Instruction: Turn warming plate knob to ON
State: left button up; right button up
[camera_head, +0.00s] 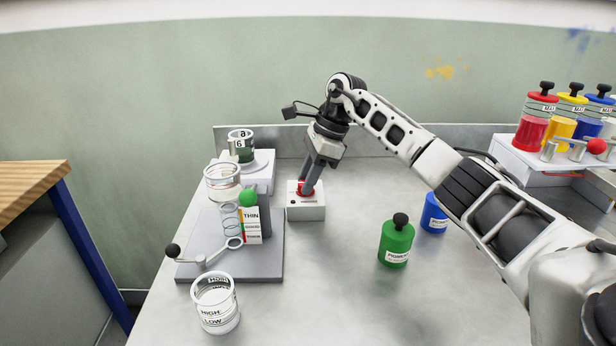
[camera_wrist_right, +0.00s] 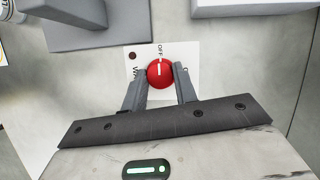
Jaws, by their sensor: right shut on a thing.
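The warming plate's control box (camera_head: 306,209) is a small white box on the metal table. Its red round knob (camera_wrist_right: 160,73) shows in the right wrist view, with a white pointer line aimed at the OFF label. My right gripper (camera_wrist_right: 160,80) is shut on the knob, one finger on each side. In the head view my right gripper (camera_head: 308,188) reaches down onto the box and hides most of the knob. A dark small lamp (camera_wrist_right: 132,55) sits on the box face beside the knob. The ON label is not visible. My left gripper is not in view.
A grey stand (camera_head: 232,262) with a glass funnel and a green ball stands left of the box. A green bottle (camera_head: 397,243) and blue bottle (camera_head: 434,214) stand to the right. A white beaker (camera_head: 216,304) stands in front. Coloured dispensers stand far right.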

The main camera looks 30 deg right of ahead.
jog(key=shift+m, duration=0.3)
jog(key=m+t+h+p, duration=0.1)
jog(key=m, duration=0.2)
jog(key=shift+s+r+m+p, duration=0.1)
jog(key=shift+s+m+p, duration=0.05)
jog(key=shift+m+p, duration=0.25)
jog(key=m, duration=0.2)
jog(key=m+t+h+p, duration=0.1)
jog(key=m, duration=0.1)
jog(key=shift+a+t, duration=0.2)
jog(key=shift+t, duration=0.1)
jog(key=m+h, duration=0.2)
jog(key=m, duration=0.3)
jog(key=shift+a+p, duration=0.1)
jog(key=shift+p, duration=0.25)
jog(key=shift+a+m+h, duration=0.1)
jog(key=shift+m+h, duration=0.7)
jog(key=shift+m, duration=1.4)
jog(key=o, duration=1)
jog(key=shift+c, duration=0.2)
jog(key=shift+b, duration=0.3)
jog(key=v, duration=1.6)
jog(key=shift+b, duration=0.3)
